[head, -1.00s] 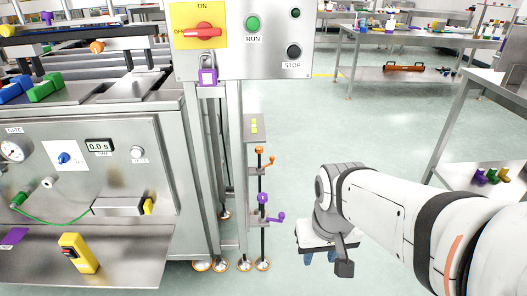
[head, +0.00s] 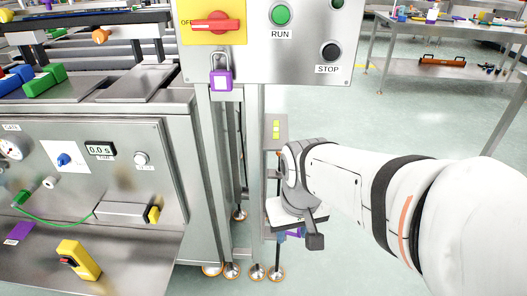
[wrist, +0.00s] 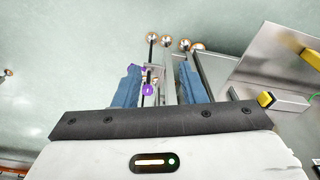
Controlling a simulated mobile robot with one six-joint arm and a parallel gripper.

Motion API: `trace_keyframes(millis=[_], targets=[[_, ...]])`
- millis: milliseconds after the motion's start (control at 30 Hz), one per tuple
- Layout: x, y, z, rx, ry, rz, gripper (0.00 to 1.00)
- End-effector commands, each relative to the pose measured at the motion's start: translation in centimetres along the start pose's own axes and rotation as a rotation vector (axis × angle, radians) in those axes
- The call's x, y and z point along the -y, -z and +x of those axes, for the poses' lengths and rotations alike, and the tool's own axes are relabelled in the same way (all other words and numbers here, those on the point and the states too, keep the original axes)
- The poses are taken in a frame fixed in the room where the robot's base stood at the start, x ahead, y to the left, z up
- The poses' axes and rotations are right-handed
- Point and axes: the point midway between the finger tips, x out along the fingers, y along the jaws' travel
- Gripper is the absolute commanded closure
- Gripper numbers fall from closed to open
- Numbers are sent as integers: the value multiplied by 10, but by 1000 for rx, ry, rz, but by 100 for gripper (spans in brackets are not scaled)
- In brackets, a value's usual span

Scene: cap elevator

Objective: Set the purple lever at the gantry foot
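The purple lever at the gantry foot (wrist: 147,90) shows in the wrist view between my gripper's blue fingers, nearer the left one. In the head view, my wrist hides most of it; a little purple (head: 295,233) shows below the wrist. My gripper (wrist: 158,76) is open, with its fingers spread on either side of the lever's post. I cannot tell whether a finger touches the lever. The orange lever above it is almost fully hidden behind my arm in the head view.
The gantry's control panel (head: 266,70) hangs above with a purple padlock (head: 221,80). The steel machine cabinet (head: 120,170) stands close on the left, with a shelf and a yellow device (head: 78,260). Floor to the right is clear. A steel bench (head: 430,60) stands behind.

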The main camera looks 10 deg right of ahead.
Motion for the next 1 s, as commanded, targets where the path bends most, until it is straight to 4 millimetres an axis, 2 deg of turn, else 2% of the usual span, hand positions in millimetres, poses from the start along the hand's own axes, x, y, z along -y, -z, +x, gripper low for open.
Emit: trace_keyframes(millis=[167,267,567,767,867,1000], targets=[[1,3,9,45,29,48,53],[16,9,25,126,84,131,53],[18,50,95,444,391,564,53],[5,88,147,610,637,869,53],[-9,108,176,674,771,1022,53],[-36,133,222,739,970,1235,53]])
